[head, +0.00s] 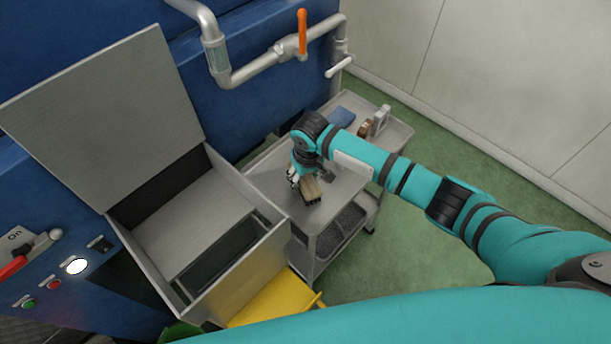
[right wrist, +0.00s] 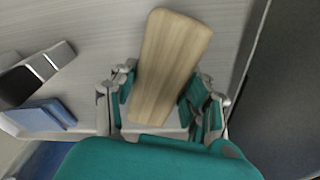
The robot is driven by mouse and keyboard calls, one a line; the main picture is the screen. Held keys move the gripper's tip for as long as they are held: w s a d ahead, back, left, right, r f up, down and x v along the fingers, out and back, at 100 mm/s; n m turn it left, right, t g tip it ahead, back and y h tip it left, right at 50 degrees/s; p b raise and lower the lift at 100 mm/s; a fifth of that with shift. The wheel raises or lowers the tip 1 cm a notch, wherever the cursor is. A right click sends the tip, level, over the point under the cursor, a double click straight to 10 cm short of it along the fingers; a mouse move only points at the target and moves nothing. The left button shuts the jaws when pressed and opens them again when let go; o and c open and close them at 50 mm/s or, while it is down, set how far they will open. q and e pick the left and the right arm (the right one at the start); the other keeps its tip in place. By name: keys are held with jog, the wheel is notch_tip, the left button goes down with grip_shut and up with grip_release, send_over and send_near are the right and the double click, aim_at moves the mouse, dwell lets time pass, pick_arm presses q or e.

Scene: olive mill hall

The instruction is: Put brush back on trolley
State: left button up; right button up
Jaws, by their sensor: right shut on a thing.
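The brush (head: 311,187) has a pale wooden body and dark bristles at its lower end in the head view. My right gripper (head: 304,180) is shut on it, over the near part of the trolley's grey top (head: 268,176). In the right wrist view the brush's wooden back (right wrist: 172,62) lies between the two fingers of my right gripper (right wrist: 162,95), with the trolley top (right wrist: 95,25) behind it. I cannot tell whether the brush touches the trolley top. My left gripper is not in view.
A blue cloth (head: 341,116), a brown item (head: 365,128) and a pale item (head: 381,119) are on the trolley's far part. An open metal bin (head: 262,268) with a raised lid (head: 105,115) stands at left. A yellow object (head: 275,301) is below. Pipes with an orange lever (head: 302,32) run behind.

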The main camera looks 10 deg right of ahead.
aim_at(307, 181)
jog(key=shift+f, duration=0.15)
jog(key=o, duration=1.1)
jog(key=r, duration=0.4)
jog(key=s+r, duration=0.1)
jog(key=r, duration=0.7)
jog(key=shift+s+d+r+b, duration=0.15)
jog(key=shift+s+b, duration=0.05)
jog(key=shift+b, duration=0.1)
